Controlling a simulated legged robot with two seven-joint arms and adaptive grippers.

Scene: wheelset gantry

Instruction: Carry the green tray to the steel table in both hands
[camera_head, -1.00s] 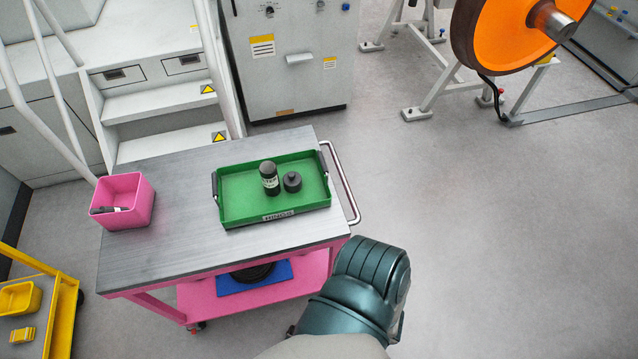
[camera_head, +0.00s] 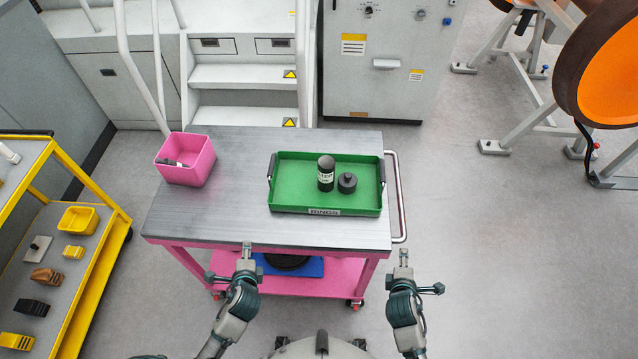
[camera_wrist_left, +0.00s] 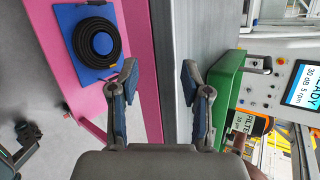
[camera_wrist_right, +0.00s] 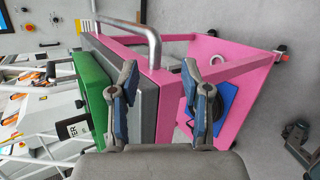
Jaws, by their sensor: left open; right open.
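The green tray (camera_head: 286,199) lies flat on the steel top of a pink cart (camera_head: 219,225), towards its right side. It has a dark handle at each short end and a label on its front wall. A dark bottle (camera_head: 326,173) with a white label and a short black cylinder (camera_head: 347,183) stand in it. My left gripper (camera_head: 246,248) is open and empty at the cart's front edge, left of the tray. My right gripper (camera_head: 403,255) is open and empty near the cart's front right corner. The tray also shows in the left wrist view (camera_wrist_left: 228,75) and right wrist view (camera_wrist_right: 92,85).
A pink bin (camera_head: 186,160) stands at the tabletop's left. A push bar (camera_head: 399,200) sticks out at the cart's right end. A yellow shelf cart (camera_head: 95,265) is at far left. Steps and a cabinet (camera_head: 375,60) stand behind.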

